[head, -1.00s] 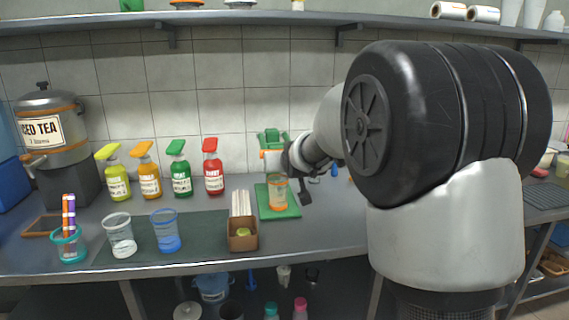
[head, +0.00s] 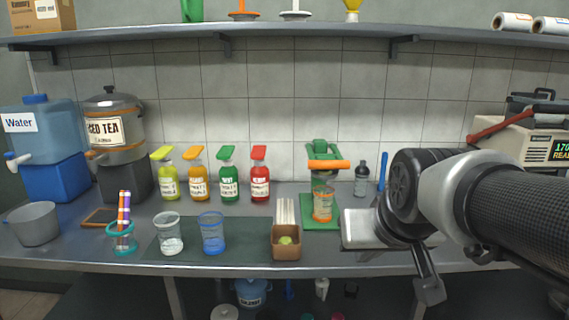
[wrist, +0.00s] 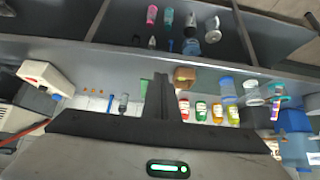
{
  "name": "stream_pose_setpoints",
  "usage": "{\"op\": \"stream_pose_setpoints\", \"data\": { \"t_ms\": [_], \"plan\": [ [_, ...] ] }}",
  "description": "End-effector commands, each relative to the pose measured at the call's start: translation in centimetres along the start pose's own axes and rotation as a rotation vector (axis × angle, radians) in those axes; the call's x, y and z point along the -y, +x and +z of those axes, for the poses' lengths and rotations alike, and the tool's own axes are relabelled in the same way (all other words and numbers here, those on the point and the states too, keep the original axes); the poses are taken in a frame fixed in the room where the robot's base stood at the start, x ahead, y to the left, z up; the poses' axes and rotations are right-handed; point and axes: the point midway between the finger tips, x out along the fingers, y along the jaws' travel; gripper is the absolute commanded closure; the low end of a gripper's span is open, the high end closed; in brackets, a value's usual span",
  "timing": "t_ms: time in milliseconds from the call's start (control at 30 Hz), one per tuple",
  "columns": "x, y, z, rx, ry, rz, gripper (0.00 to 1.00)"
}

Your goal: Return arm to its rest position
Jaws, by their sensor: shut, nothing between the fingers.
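My arm (head: 500,205) reaches in from the right in the head view, folded over the right part of the counter and its front edge. My gripper (wrist: 160,88) shows in the wrist view as dark fingers held together, with nothing between them. In the head view its dark end hangs low in front of the counter edge. It is clear of the orange cup (head: 323,205), which stands on a green mat (head: 308,226) by the green press (head: 320,149). The arm hides part of the counter behind it.
A wooden box (head: 286,246) with straws, a blue cup (head: 212,236) and a clear cup (head: 169,240) stand left of the arm. Several sauce bottles stand behind. A boxy machine with a display (head: 535,145) is at the back right. A shelf (head: 300,28) runs above.

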Motion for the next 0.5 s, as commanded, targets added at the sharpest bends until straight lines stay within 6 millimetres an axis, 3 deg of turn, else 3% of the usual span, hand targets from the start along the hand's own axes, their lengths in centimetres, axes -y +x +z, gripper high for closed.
{"op": "stream_pose_setpoints", "data": {
  "t_ms": [100, 300, 500],
  "plan": [
    [0.0, -2.0, 4.5, 0.063, -0.003, 0.002, 1.0],
    [-0.1, -4.2, 11.4, 0.169, -0.007, 0.009, 1.0],
    [-0.1, -8.3, 8.1, 0.175, -0.007, 0.008, 1.0]
  ]
}}
